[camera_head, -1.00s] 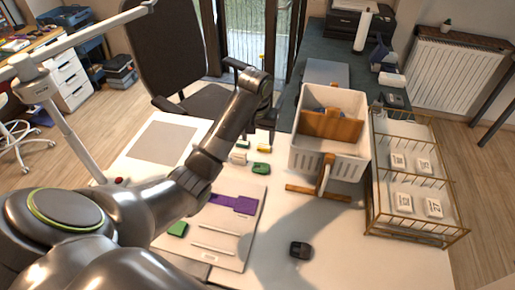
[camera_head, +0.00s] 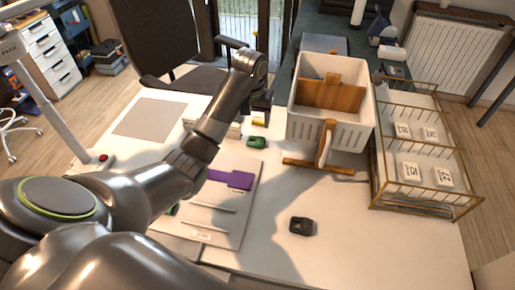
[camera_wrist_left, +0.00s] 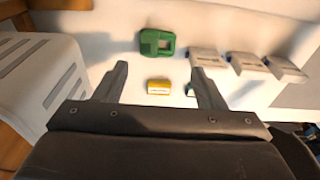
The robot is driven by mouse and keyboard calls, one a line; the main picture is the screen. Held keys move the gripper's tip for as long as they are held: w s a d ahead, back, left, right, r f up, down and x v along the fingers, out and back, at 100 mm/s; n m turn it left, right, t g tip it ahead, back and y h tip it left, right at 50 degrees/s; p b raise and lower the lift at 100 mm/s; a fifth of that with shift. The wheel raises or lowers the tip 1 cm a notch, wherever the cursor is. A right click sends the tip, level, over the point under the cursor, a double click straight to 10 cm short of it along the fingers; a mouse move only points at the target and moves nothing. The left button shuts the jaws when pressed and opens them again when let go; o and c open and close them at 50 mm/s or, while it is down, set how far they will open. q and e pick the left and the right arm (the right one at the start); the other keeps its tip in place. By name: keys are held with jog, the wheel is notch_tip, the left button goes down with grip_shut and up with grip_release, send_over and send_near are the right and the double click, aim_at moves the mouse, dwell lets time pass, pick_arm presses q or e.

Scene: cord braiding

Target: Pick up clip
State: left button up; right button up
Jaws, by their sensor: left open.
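My left gripper (camera_wrist_left: 160,70) is open and points down at the white tabletop in the left wrist view. A yellow clip (camera_wrist_left: 158,87) lies between its fingers as seen there, with nothing gripped. A green clip (camera_wrist_left: 155,42) lies just beyond the fingertips, and it also shows in the head view (camera_head: 257,141). Several grey-white clips (camera_wrist_left: 245,65) stand in a row to the right. A small teal piece (camera_wrist_left: 190,90) is partly hidden by the right finger. In the head view my left forearm and wrist hide much of this area. My right gripper is not in view.
A white basket (camera_head: 345,133) on a wooden stand is to the right of the clips. A brass-coloured wire rack (camera_head: 425,204) stands further right. A board with a purple piece (camera_head: 238,180) lies nearer. A small black device (camera_head: 301,226) sits on the clear front table.

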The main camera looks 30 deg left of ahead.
pick_arm(q)
jog(key=b, duration=0.2)
send_over(256, 140)
jog(key=s, duration=0.1)
notch_tip(256, 140, down, 4)
jog(key=shift+s+f, duration=0.1)
jog(key=shift+f, duration=0.05)
jog(key=shift+w+f, duration=0.15)
jog(key=shift+f, duration=0.75)
jog(key=shift+w+f, duration=0.2)
jog(key=shift+f, duration=0.7)
jog(key=shift+w+f, duration=0.15)
jog(key=shift+f, duration=0.75)
jog(key=shift+c, duration=0.3)
jog(key=c, duration=0.7)
